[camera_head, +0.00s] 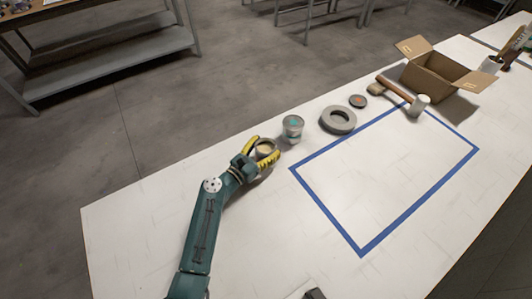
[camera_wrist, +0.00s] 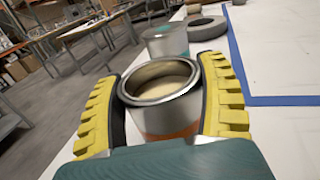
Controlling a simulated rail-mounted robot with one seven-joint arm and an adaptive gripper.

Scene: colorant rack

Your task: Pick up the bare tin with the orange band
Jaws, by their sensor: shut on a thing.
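The bare tin with the orange band (camera_wrist: 165,112) is silver and open-topped, with pale contents inside, and stands between my fingers in the wrist view. The orange band shows low on its side. In the head view the tin (camera_head: 265,149) is partly hidden by the fingers. My gripper (camera_head: 262,154) has yellow ribbed fingers and is shut on the tin, one finger on each side. The fingers also show in the wrist view (camera_wrist: 165,100). I cannot tell whether the tin touches the table.
A second tin with a teal band (camera_head: 292,129) stands just beyond. The blue-taped rectangle (camera_head: 327,211) on the white table is mostly clear inside.

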